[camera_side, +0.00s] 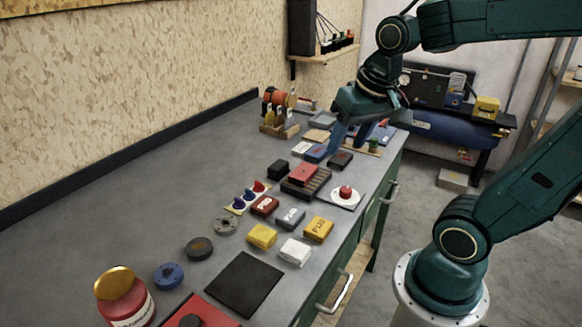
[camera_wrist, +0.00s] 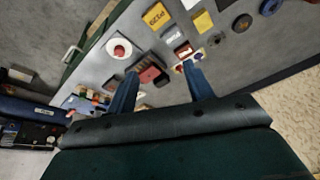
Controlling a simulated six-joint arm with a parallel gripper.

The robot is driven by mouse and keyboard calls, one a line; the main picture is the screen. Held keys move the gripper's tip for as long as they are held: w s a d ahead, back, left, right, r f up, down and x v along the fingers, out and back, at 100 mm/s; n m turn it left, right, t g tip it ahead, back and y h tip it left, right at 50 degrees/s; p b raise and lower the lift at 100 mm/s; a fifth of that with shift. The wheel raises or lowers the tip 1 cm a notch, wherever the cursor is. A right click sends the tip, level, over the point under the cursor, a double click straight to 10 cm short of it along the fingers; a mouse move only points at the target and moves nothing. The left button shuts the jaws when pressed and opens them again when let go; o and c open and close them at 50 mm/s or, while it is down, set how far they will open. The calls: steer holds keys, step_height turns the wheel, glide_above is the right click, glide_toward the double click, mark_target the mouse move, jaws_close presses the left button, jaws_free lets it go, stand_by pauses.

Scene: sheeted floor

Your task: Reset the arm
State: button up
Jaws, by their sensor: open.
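My gripper (camera_side: 350,142) is above the far part of the grey workbench (camera_side: 120,207), pointing down. In the wrist view my gripper (camera_wrist: 158,92) shows two blue fingers held wide apart, with no object held between them. Below and between the fingers are a red block and a dark ribbed block (camera_wrist: 150,66) on the bench. In the side view the red block (camera_side: 304,174) rests on the dark ribbed block (camera_side: 306,188). The fingertips partly hide the things behind them, and their exact height above the bench is hard to tell.
A white plate (camera_side: 346,203) with a red item is near the bench's right edge. Yellow, red, grey and white blocks, pucks and a black mat (camera_side: 244,284) lie nearer. An orange spool (camera_side: 280,98) stands farther back. The bench's left side is clear.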

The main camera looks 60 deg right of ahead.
steer(key=s+a+r+n+t, duration=0.1)
steer(key=s+a+n, duration=0.4)
steer(key=shift+s+t+y, duration=0.25)
steer(key=shift+t+y, duration=0.15)
